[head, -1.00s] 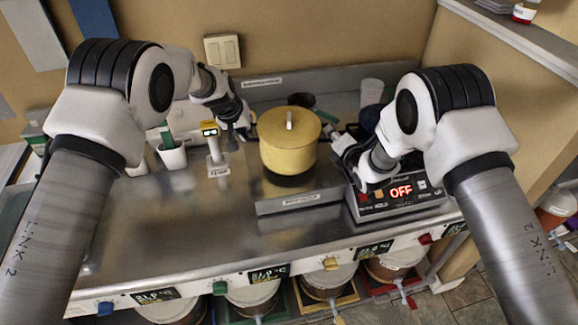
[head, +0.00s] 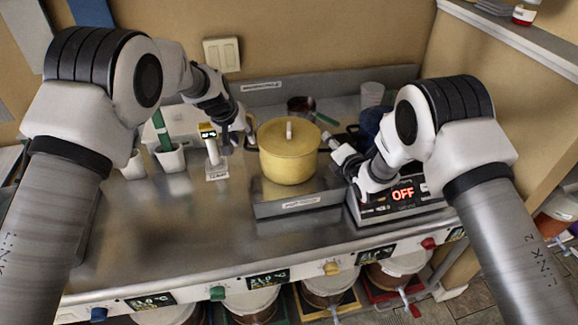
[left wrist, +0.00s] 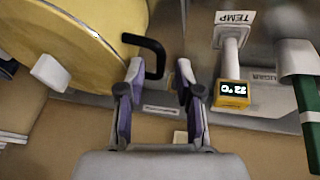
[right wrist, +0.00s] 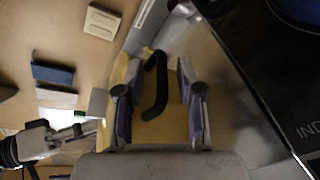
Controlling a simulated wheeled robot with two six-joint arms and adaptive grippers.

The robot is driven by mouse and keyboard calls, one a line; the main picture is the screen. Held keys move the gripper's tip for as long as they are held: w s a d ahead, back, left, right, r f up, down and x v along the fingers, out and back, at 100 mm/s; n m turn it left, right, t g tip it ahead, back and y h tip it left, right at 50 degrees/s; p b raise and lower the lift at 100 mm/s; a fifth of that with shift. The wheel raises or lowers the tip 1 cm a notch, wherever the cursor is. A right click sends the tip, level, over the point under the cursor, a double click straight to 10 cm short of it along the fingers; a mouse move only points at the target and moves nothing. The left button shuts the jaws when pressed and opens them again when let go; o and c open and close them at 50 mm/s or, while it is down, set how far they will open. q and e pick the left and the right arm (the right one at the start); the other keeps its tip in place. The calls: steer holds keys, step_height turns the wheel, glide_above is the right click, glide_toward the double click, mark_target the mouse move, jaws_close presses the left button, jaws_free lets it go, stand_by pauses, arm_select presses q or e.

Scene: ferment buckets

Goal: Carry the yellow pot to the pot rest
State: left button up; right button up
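The yellow pot (head: 288,158), with its lid and pale knob, is upright over the pot rest (head: 300,203), a low metal block with a label at the front centre. It appears to sit on the block, though its underside is hidden. My left gripper (head: 246,137) is at the pot's left side. In the left wrist view its fingers (left wrist: 156,85) are apart, with the black handle (left wrist: 152,50) near one finger. My right gripper (head: 328,141) is at the right side. In the right wrist view its fingers (right wrist: 158,88) are apart on either side of the other black handle (right wrist: 152,95).
A device with a red OFF display (head: 402,196) stands close right of the pot rest. A temperature probe stand (head: 213,155) and white cups (head: 171,158) are to the left. A dark pan (head: 300,106) lies behind. The front-left counter (head: 170,225) is clear.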

steer(key=shift+s+r, duration=0.15)
steer(key=shift+s, duration=0.1)
arm_select(q)
steer(key=v, duration=0.8)
steer(key=shift+s+r, duration=0.2)
steer(key=shift+r, duration=0.15)
arm_select(e)
steer(key=v, duration=1.2)
steer(key=shift+w, duration=0.1)
arm_select(q)
steer(key=shift+s, duration=0.1)
arm_select(e)
steer(key=shift+d, duration=0.1)
